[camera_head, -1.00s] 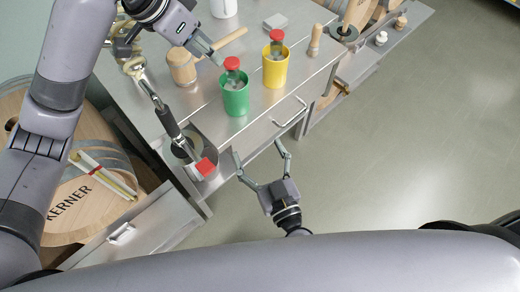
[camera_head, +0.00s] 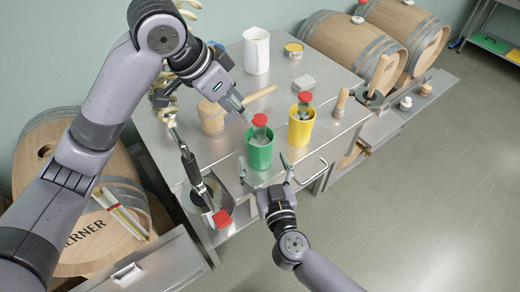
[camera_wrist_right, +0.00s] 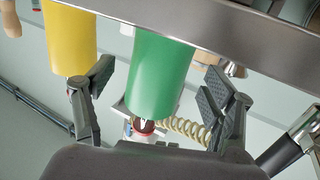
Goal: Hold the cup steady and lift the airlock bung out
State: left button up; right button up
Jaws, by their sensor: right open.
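A green cup (camera_head: 261,156) stands near the front edge of the steel table, with a red-capped airlock bung (camera_head: 260,121) sticking up out of it. A yellow cup (camera_head: 300,131) with a similar red-capped piece (camera_head: 305,97) stands to its right. My right gripper (camera_head: 265,168) is open in front of the green cup. In the right wrist view the green cup (camera_wrist_right: 160,75) shows between the spread fingers, with no clear contact. My left gripper (camera_head: 237,104) is just left of and above the red cap; whether its fingers are apart is unclear.
A wooden mallet (camera_head: 212,117) lies behind the green cup. A white jug (camera_head: 256,51), a yellow-rimmed tin (camera_head: 293,50) and a grey block (camera_head: 304,82) stand farther back. A black-handled tool with a red end (camera_head: 222,218) is at the front left. Barrels (camera_head: 345,45) stand behind.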

aim_at(262, 159)
jog(key=shift+x, duration=2.25)
